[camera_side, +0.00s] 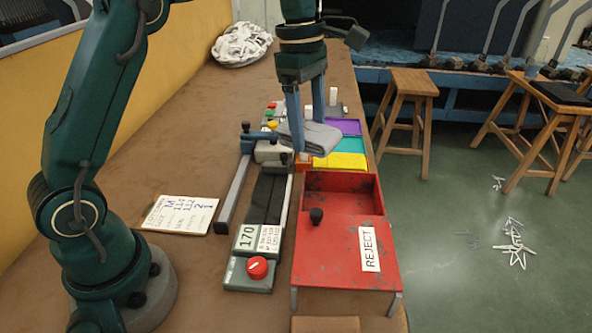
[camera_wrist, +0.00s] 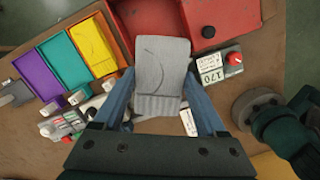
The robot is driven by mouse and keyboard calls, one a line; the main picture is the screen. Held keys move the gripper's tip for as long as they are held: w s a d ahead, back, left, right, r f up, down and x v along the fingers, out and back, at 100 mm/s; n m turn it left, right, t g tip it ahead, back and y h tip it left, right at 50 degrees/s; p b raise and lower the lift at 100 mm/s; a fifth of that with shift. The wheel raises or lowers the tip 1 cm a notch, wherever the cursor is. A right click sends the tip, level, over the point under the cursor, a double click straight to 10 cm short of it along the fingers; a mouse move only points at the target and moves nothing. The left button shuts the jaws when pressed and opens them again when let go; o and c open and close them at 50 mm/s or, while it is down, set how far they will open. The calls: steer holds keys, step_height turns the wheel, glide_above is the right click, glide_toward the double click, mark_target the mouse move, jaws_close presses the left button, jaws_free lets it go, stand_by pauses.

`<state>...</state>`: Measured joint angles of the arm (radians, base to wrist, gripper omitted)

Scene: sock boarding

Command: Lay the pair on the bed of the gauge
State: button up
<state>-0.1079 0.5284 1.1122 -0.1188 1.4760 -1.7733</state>
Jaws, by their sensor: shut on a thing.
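The pair is a folded grey sock bundle (camera_side: 314,138), which also fills the middle of the wrist view (camera_wrist: 160,75). My gripper (camera_side: 302,140) is shut on the pair, with one blue finger on each side of it (camera_wrist: 158,100). The pair hangs above the bench, beside the far end of the gauge. The gauge has a long dark bed (camera_side: 267,198), a display reading 170 (camera_side: 245,238) and a red knob (camera_side: 257,267). In the wrist view the pair hides most of the gauge; its display (camera_wrist: 211,77) shows at the right.
A red REJECT box (camera_side: 345,245) stands right of the gauge. Purple (camera_side: 347,127), teal (camera_side: 345,143) and yellow (camera_side: 342,161) trays lie beyond it. A handwritten card (camera_side: 180,214) lies left of the gauge. A white cloth heap (camera_side: 242,44) sits at the far end.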

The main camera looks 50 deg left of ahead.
steer(key=s+a+r+m+g+y, duration=0.1)
steer(key=s+m, duration=0.4)
steer(key=m, duration=0.5)
steer(key=s+a+m+g, duration=0.15)
steer(key=s+m, duration=0.25)
steer(key=m, duration=0.6)
steer(key=a+f+m+t+y, duration=0.15)
steer(key=a+m, duration=0.25)
steer(key=m, duration=1)
steer(key=a+f+m+t, duration=0.25)
steer(key=a+m, duration=0.25)
steer(key=m, duration=0.9)
glide_above(269, 203)
steer(key=shift+m+g, duration=0.3)
steer(key=shift+g, duration=0.15)
steer(key=f, duration=0.7)
steer(key=shift+s+d+f, duration=0.2)
steer(key=shift+s, duration=0.05)
steer(key=shift+f, duration=2)
